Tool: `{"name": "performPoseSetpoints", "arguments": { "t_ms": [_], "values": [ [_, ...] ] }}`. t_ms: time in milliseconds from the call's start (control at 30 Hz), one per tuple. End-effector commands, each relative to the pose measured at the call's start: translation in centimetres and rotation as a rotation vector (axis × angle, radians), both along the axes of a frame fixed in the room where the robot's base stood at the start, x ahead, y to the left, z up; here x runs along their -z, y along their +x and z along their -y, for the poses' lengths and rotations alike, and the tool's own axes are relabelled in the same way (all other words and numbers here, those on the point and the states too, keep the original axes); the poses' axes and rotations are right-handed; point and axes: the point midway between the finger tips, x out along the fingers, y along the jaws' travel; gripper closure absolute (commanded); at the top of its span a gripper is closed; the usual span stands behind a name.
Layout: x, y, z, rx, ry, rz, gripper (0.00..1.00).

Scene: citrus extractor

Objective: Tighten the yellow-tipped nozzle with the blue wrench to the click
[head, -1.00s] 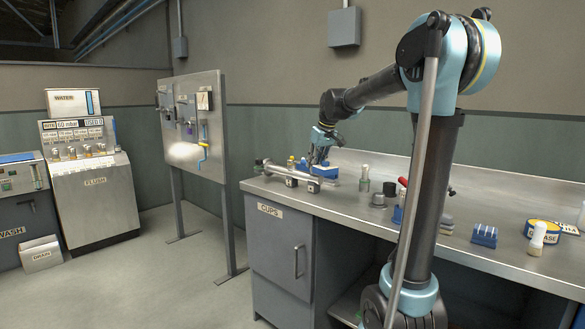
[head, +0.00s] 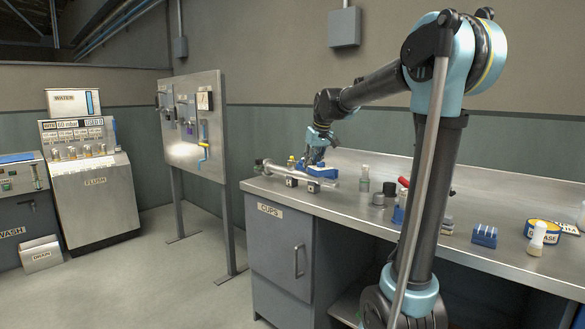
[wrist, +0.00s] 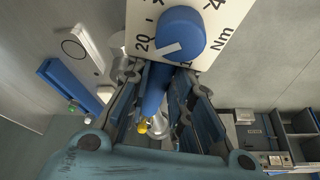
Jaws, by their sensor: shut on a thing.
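A blue knob (wrist: 181,33) with a white pointer sits above the wrench on a white plate with an Nm scale. The yellow-tipped nozzle (wrist: 143,127) shows as a yellow end beside a silver cylinder between the fingers, partly hidden. A small yellow tip (head: 291,159) stands left of my gripper in the head view. Contact between wrench and nozzle cannot be told.
A bottle (head: 364,178), dark cylinders (head: 389,188) and a blue rack (head: 485,236) stand to the right. A tool board (head: 190,125) stands beyond the bench.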

Motion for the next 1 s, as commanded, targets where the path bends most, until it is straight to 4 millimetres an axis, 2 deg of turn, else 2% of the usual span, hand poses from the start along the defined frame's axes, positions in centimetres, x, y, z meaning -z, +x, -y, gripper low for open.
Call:
{"name": "performPoseSetpoints", "arguments": {
  "t_ms": [1000],
  "values": [
    [-0.05, -0.42, -0.85, 0.053, 0.001, 0.002, 1.00]
  ]
}}
